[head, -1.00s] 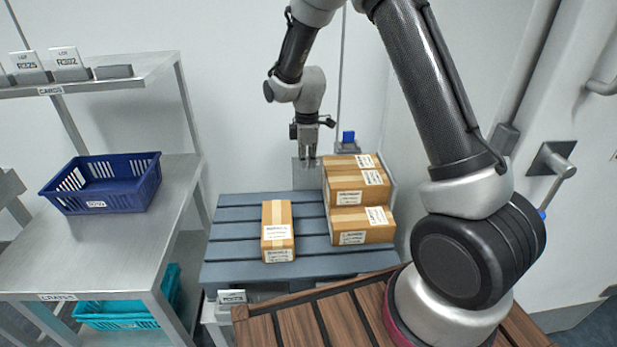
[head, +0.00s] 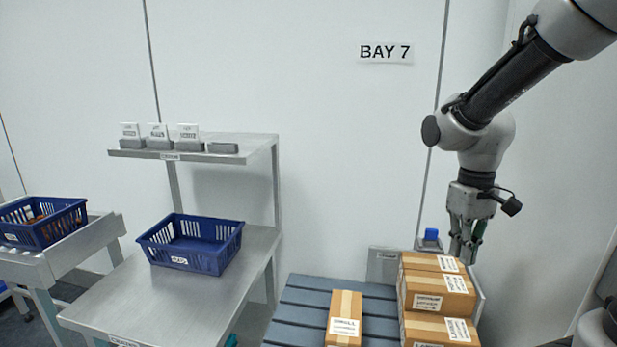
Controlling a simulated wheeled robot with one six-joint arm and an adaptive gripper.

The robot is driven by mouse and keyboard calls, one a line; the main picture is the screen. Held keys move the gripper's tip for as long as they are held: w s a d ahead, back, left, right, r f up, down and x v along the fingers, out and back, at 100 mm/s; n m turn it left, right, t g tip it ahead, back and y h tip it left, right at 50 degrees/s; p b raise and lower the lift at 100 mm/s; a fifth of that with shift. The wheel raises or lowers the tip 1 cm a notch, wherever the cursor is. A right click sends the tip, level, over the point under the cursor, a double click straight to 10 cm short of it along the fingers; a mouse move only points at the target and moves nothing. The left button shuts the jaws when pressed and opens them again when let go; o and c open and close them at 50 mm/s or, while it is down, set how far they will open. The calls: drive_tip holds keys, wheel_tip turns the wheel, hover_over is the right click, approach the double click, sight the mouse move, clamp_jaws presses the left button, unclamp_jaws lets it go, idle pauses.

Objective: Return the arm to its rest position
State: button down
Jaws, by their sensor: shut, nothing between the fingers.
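My gripper (head: 462,258) hangs at the right of the head view, pointing down, shut and empty. Its fingertips show just behind and above the stacked cartons at the right of the slatted grey platform; I cannot tell whether they touch anything. My arm reaches in from the upper right corner.
Stacked cartons (head: 437,292) stand on the slatted platform (head: 292,318), with a single carton (head: 344,318) to their left. A blue crate (head: 190,246) sits on the metal table (head: 175,300) below a card shelf (head: 200,151). Another blue crate (head: 42,222) at far left holds brownish contents.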

drive_tip(key=s+d+r+m+t, duration=0.3)
drive_tip(key=s+d+r+t, duration=0.2)
drive_tip(key=s+r, duration=0.4)
drive_tip(key=shift+s+d+r, duration=0.15)
drive_tip(key=shift+s+r, duration=0.15)
drive_tip(key=shift+s, duration=0.75)
